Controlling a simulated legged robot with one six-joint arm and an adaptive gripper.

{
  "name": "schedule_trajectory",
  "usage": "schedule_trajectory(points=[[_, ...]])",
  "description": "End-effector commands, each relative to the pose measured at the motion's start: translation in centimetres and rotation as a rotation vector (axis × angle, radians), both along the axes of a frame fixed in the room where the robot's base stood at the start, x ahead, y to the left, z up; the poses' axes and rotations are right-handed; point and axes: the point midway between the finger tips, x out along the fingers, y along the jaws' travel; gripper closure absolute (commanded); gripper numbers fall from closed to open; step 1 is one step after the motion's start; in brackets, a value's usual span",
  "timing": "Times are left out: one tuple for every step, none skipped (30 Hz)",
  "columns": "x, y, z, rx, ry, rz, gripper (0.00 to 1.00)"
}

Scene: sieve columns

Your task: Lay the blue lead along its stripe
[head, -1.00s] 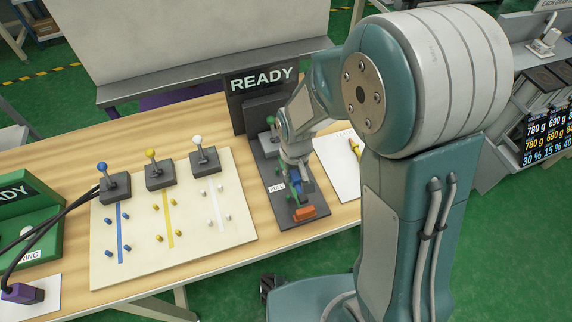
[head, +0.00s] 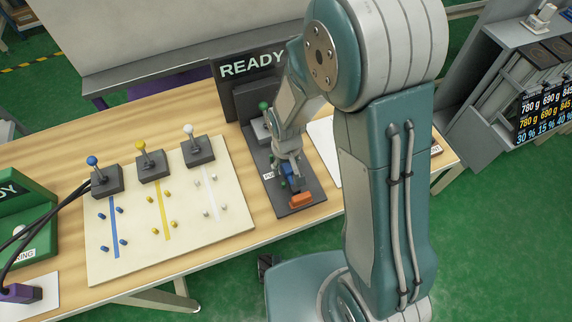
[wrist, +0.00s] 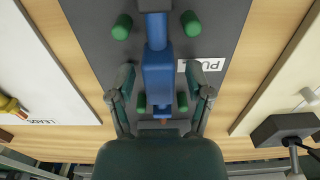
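A blue stripe (head: 113,228) runs down the left of a cream board (head: 240,225), with small blue pegs on both sides. A lever with a blue ball (head: 92,160) stands at its far end. In the wrist view, a blue body (wrist: 158,75) with a narrower blue end lies on a dark grey fixture (wrist: 95,20) between green pegs; I cannot tell whether it is part of the blue lead. My gripper (wrist: 163,85) is open, one finger on each side of it, with gaps showing. In the head view, my gripper (head: 287,165) is low over the fixture.
An orange block (head: 301,200) sits at the fixture's near end. A READY panel (head: 252,68) stands behind it. White and yellow levers, a white sheet (head: 325,148) and a green box with black cables (head: 38,235) share the table. My arm hides part of the right side.

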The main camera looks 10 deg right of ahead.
Motion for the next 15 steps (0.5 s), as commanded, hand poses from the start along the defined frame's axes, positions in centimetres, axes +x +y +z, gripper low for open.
schedule_trajectory(points=[[0.0,0.0,0.0,0.0,0.0,0.0,0.33],[0.0,0.0,0.0,0.0,0.0,0.0,0.33],[0.0,0.0,0.0,0.0,0.0,0.0,0.33],[0.0,0.0,0.0,0.0,0.0,0.0,0.33],[0.0,0.0,0.0,0.0,0.0,0.0,0.33],[0.0,0.0,0.0,0.0,0.0,0.0,0.33],[0.0,0.0,0.0,0.0,0.0,0.0,0.33],[0.0,0.0,0.1,0.0,0.0,0.0,0.33],[0.0,0.0,0.3,0.0,-0.001,0.0,0.33],[0.1,0.0,0.5,0.001,-0.003,0.0,0.33],[0.1,0.0,0.9,0.001,-0.004,0.0,0.33],[0.1,0.0,1.4,0.001,-0.004,0.0,0.33],[0.1,0.0,1.8,0.001,-0.005,0.0,0.33],[0.1,0.0,2.4,0.002,-0.006,0.0,0.33],[0.1,0.0,3.1,0.002,-0.007,0.0,0.33]])
